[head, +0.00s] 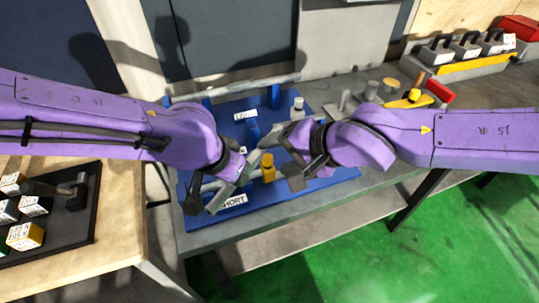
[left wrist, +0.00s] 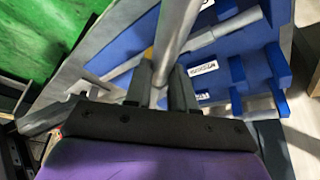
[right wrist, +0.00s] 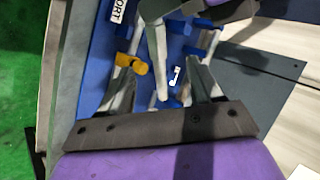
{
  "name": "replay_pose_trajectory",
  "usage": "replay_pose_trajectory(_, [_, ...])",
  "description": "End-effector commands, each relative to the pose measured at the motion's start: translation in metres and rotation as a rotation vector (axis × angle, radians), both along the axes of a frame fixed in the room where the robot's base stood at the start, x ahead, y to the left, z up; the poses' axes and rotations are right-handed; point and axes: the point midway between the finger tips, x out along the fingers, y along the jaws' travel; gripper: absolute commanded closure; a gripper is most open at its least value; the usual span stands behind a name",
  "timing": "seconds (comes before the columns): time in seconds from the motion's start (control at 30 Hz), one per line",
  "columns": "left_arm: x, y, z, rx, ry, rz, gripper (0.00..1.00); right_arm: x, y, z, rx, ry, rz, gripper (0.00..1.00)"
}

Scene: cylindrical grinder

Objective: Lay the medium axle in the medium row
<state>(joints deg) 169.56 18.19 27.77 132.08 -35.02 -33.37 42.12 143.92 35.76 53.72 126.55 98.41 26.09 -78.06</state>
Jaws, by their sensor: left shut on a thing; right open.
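My left gripper (head: 232,180) is shut on a grey metal axle (left wrist: 178,35), which stretches out past its fingers over the blue rack (left wrist: 255,65). In the right wrist view, the axle (right wrist: 158,65) slants down from the left gripper, its free end between my right gripper's fingers (right wrist: 165,88). My right gripper (head: 298,158) is open and close to the axle in the head view; I see no grip on it. The blue rack (head: 335,173) has a SHORT label (head: 232,200) in front and another label (head: 245,115) farther back, too small to read. The arms hide much of the rows.
A long rod (head: 235,86) lies across the rack's back. A yellow part (head: 267,167) stands near the grippers. Small parts and a yellow piece (head: 400,103) are on the bench to the right. A black tray (head: 80,225) with labelled blocks is at left.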

Motion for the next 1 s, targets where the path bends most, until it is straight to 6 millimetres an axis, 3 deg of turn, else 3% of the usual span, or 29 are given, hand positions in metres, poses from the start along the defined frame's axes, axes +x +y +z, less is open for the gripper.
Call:
replay_pose_trajectory(0.43, [0.001,-0.001,0.002,-0.003,-0.005,0.000,1.00,0.034,0.058,-0.065,-0.006,0.006,0.001,0.36])
replay_pose_trajectory(0.87, [0.001,-0.001,0.002,-0.003,-0.005,0.000,1.00,0.040,0.068,-0.074,-0.003,0.005,-0.002,0.36])
replay_pose_trajectory(1.0, [0.001,-0.001,0.002,-0.003,-0.005,0.000,1.00,0.040,0.067,-0.074,-0.003,0.005,-0.002,0.81])
